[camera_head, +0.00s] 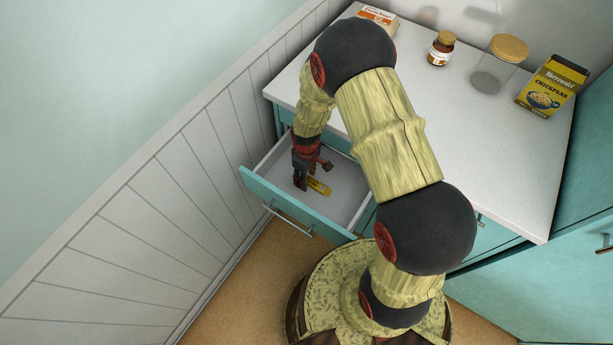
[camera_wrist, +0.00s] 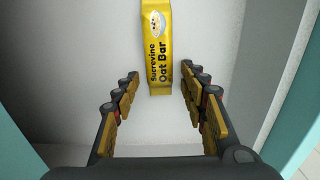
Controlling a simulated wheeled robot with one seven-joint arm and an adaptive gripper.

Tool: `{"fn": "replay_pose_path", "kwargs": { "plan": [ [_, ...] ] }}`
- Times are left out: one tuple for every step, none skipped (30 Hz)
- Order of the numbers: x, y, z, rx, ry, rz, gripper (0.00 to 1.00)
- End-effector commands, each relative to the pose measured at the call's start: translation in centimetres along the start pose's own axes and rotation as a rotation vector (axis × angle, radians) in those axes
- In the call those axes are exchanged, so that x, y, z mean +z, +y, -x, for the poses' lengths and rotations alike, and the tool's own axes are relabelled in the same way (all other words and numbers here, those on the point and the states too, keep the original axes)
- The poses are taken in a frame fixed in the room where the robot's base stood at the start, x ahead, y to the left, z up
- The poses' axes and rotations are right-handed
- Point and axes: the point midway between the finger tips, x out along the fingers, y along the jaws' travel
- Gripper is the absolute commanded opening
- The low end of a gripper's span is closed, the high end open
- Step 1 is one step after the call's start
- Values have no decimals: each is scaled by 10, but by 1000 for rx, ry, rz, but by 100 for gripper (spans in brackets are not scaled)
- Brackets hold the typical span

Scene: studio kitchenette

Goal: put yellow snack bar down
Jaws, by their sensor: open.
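The yellow snack bar (camera_wrist: 159,50), labelled as an oat bar, lies flat on the white floor of the open drawer. In the head view only part of the bar (camera_head: 318,186) shows beside my gripper. My gripper (camera_wrist: 160,88) is inside the drawer, with its fingers spread to either side of the bar's near end and a gap on each side. The gripper also shows in the head view (camera_head: 307,186), reaching down into the drawer. The drawer (camera_head: 290,211) has a teal front with a metal handle and is pulled out.
The white countertop (camera_head: 480,150) is above the drawer. On it stand an orange-and-white box (camera_head: 379,17), a small brown jar (camera_head: 441,49), a glass jar with a wooden lid (camera_head: 497,65) and a yellow chickpeas box (camera_head: 551,87). A panelled wall (camera_head: 150,225) runs close along the drawer's left.

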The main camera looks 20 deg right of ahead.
Motion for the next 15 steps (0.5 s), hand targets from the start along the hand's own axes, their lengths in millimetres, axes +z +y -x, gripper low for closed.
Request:
{"fn": "replay_pose_path", "kwargs": {
  "plan": [
    [0, 0, 0, 0, 0, 0, 43],
    [0, 0, 0, 0, 0, 0, 43],
    [0, 0, 0, 0, 0, 0, 43],
    [0, 0, 0, 0, 0, 0, 43],
    [0, 0, 1, 0, 0, 0, 43],
    [0, 0, 3, 0, 1, 0, 43],
    [0, 0, 6, 1, 1, 0, 43],
    [0, 0, 8, 1, 1, 0, 43],
    [-1, 0, 13, 1, 1, 0, 43],
    [0, 0, 18, 1, 1, 0, 43],
    [0, 0, 23, 1, 1, 0, 43],
    [0, 0, 31, 1, 1, 0, 43],
    [0, 0, 37, 1, 2, 0, 43],
    [-1, 0, 44, 2, 3, 0, 43],
    [-1, 0, 53, 2, 2, 0, 43]
  ]
}}
